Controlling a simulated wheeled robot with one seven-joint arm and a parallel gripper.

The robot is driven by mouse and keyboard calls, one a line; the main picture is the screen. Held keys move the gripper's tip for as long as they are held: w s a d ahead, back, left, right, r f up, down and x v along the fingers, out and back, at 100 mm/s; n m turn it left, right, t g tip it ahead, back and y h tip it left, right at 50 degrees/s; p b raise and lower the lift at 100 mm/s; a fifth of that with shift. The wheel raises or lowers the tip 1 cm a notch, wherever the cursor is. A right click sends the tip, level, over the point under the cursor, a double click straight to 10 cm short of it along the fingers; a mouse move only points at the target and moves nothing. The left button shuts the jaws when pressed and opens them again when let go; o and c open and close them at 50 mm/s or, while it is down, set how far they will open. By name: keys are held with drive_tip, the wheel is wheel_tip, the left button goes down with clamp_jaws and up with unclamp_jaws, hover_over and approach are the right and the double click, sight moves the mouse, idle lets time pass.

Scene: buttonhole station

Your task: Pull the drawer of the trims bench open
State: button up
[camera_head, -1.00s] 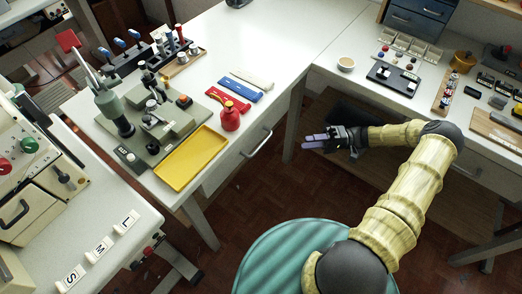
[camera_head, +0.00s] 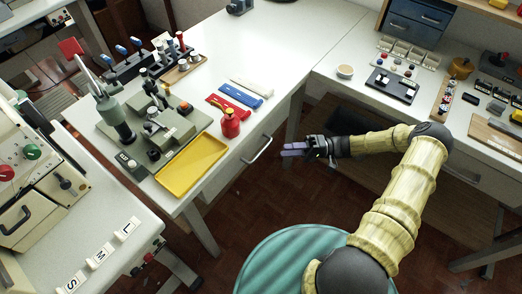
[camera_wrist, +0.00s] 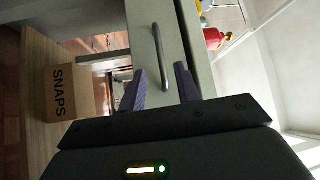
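The bench drawer (camera_head: 232,170) is under the white worktop and looks shut. Its metal bar handle (camera_head: 259,150) is on the front; in the wrist view the handle (camera_wrist: 157,58) runs lengthwise near the middle, ahead of the gap between the fingers. My gripper (camera_head: 285,150) is just to the right of the handle, pointing at it.
A yellow tray (camera_head: 191,165) and a red bottle (camera_head: 230,124) stand on the worktop near the drawer. A cardboard box marked SNAPS (camera_wrist: 72,93) is at left in the wrist view. Another bench (camera_head: 400,90) adjoins at right.

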sight(261, 150)
drive_tip(key=a, duration=0.3)
drive_tip(key=s+a+r, duration=0.1)
drive_tip(key=a, duration=0.5)
drive_tip(key=shift+s+a+r+p, duration=0.15)
drive_tip(key=shift+a+p, duration=0.2)
clamp_jaws()
